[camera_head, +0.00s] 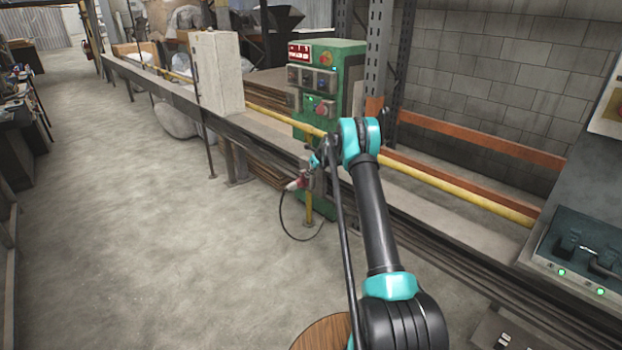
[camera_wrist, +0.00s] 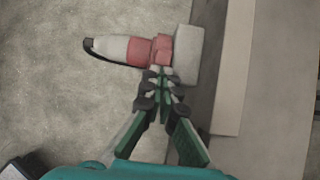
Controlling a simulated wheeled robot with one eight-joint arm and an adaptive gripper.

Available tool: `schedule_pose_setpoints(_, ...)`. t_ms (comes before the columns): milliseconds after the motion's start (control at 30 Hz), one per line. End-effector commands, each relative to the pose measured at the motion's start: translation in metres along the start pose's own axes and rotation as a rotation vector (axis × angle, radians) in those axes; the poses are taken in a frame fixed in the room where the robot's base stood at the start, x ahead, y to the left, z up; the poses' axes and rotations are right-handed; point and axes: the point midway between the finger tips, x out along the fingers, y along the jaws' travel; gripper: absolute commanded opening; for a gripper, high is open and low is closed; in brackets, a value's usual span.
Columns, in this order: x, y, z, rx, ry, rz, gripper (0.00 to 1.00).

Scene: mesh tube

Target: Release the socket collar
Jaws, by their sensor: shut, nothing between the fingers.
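A plug (camera_wrist: 112,47) with a pale body, a red section and a black cable end shows in the wrist view. Its red collar (camera_wrist: 158,48) sits against a light grey socket block (camera_wrist: 188,55). In the head view the red and white plug (camera_head: 297,183) is small, low on the bench side. My gripper (camera_wrist: 161,72) is shut and empty, its green and black fingers meeting just below the collar in the picture. I cannot tell whether the tips touch the collar. In the head view my arm's wrist hides much of the socket.
A black cable (camera_head: 283,219) hangs in a loop from the plug towards the floor. A green control cabinet (camera_head: 323,82) stands behind. A long bench rail (camera_head: 260,143) with a yellow pipe (camera_head: 440,185) runs across. Open concrete floor (camera_head: 130,220) lies to the left.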

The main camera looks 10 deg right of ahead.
Motion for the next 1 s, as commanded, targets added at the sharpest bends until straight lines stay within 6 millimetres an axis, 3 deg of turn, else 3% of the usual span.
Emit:
schedule_pose_setpoints(133, 0.001, 0.000, 0.009, 0.000, -0.001, 0.000, 0.00)
schedule_pose_setpoints(1000, -0.013, 0.000, 0.017, -0.001, -0.003, 0.000, 0.00)
